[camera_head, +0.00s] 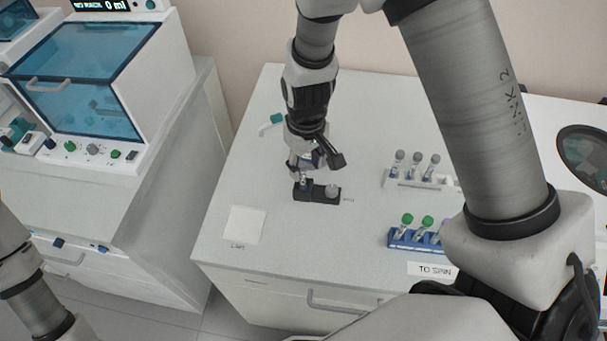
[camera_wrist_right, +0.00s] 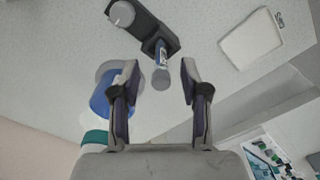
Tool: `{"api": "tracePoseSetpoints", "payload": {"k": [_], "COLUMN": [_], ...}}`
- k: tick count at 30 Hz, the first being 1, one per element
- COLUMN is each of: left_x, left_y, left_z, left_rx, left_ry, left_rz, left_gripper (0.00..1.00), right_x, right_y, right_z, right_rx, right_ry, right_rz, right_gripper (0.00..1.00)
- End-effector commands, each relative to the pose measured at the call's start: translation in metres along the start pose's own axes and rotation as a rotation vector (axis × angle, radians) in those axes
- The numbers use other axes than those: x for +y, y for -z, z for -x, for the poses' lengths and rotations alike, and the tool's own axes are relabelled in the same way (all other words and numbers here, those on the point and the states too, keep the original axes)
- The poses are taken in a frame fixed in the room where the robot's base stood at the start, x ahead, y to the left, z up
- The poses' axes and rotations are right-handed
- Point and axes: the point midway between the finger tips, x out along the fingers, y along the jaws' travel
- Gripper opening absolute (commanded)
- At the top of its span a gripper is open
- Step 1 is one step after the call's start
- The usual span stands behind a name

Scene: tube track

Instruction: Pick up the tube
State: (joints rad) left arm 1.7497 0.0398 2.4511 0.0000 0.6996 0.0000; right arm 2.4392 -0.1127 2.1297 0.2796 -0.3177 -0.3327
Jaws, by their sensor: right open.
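A small tube with a grey cap (camera_wrist_right: 161,79) and a label stands in a black holder (camera_wrist_right: 174,43), which has a round grey knob or disc at its other end. In the head view the holder (camera_head: 318,194) sits on the white table, and the tube (camera_head: 304,183) shows at its left end, partly hidden by my gripper. My right gripper (camera_head: 307,166) is above that end. In the right wrist view its open fingers (camera_wrist_right: 160,75) are on either side of the tube's cap, with gaps on both sides. My left gripper is out of view.
A white square pad (camera_head: 244,225) lies left of the holder. A white rack (camera_head: 412,180) with several grey-capped tubes and a blue rack (camera_head: 403,238) with green-capped tubes stand to the right. A teal-capped blue bottle (camera_wrist_right: 101,98) is near my gripper.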

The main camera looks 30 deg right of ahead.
Motion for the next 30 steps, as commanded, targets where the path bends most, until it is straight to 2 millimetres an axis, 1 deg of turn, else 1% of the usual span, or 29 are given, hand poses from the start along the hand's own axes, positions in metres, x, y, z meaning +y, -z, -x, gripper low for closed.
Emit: {"api": "tracePoseSetpoints", "payload": {"k": [1,3,5,7,11,12,14,15,16,26,30], "left_x": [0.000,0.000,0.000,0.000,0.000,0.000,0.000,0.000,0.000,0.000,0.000], "left_y": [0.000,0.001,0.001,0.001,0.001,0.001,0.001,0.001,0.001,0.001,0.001], "left_z": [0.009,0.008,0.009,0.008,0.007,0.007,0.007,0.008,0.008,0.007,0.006], "left_rx": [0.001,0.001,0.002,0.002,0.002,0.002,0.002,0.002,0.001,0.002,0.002], "left_ry": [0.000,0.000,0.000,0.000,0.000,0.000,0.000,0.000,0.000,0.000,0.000], "left_rz": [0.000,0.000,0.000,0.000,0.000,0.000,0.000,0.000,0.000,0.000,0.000], "left_gripper": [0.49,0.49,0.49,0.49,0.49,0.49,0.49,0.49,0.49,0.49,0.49], "right_x": [0.000,0.000,0.000,0.000,0.000,0.000,0.000,0.000,0.000,0.000,0.000], "right_y": [-0.003,-0.003,-0.002,-0.002,-0.002,-0.002,-0.002,-0.002,-0.002,-0.001,-0.001], "right_z": [-0.007,-0.021,-0.028,-0.031,-0.031,-0.031,-0.031,-0.031,-0.031,-0.030,-0.024], "right_rx": [-0.007,-0.006,-0.003,-0.001,0.000,0.000,-0.001,-0.001,-0.001,0.000,0.002], "right_ry": [0.001,0.001,0.000,-0.001,-0.001,-0.001,-0.001,-0.001,-0.001,-0.001,-0.001], "right_rz": [-0.002,-0.001,-0.001,0.000,0.000,0.000,0.000,0.000,0.000,-0.001,-0.001], "right_gripper": [0.45,0.45,0.45,0.45,0.45,0.42,0.20,0.06,0.00,0.00,0.00]}}
